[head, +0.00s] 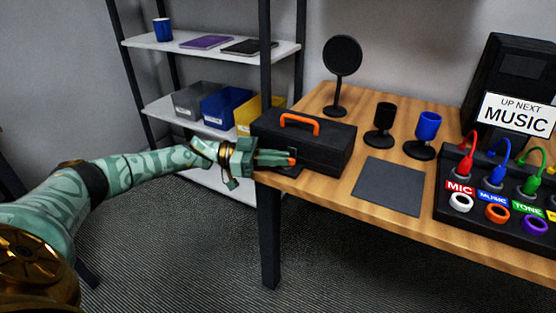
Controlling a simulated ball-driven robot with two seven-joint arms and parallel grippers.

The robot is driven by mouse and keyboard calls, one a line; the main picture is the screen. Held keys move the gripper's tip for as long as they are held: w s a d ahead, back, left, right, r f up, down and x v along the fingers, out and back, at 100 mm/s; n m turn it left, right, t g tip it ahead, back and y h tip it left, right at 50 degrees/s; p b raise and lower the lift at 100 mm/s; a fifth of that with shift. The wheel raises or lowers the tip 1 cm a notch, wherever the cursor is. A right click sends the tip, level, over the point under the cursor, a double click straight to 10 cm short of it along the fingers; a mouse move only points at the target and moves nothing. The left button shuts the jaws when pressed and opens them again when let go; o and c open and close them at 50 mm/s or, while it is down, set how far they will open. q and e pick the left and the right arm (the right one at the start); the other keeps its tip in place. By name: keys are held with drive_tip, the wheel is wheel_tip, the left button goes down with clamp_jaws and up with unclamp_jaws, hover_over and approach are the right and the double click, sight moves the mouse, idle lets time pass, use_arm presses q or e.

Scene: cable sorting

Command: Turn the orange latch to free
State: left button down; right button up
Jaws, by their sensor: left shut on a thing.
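A black case (325,151) with an orange handle (299,123) stands on the wooden table's left end, lid down. My left gripper (287,158) is at the case's front side, near its left part. It is shut on the small orange latch (292,161), of which only a bit shows between and past the fingertips. The fingers hide the rest of the latch, so its turn angle cannot be told. My right gripper is not in view.
On the table (322,202) are a grey mat (389,186), black cup-shaped microphone (384,120), blue one (428,127), round black disc on a stand (342,57), and a cable panel (450,207). A shelf (190,50) with bins stands behind left.

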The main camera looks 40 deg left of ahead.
use_arm(q)
drive_tip(key=c, duration=1.5)
unclamp_jaws()
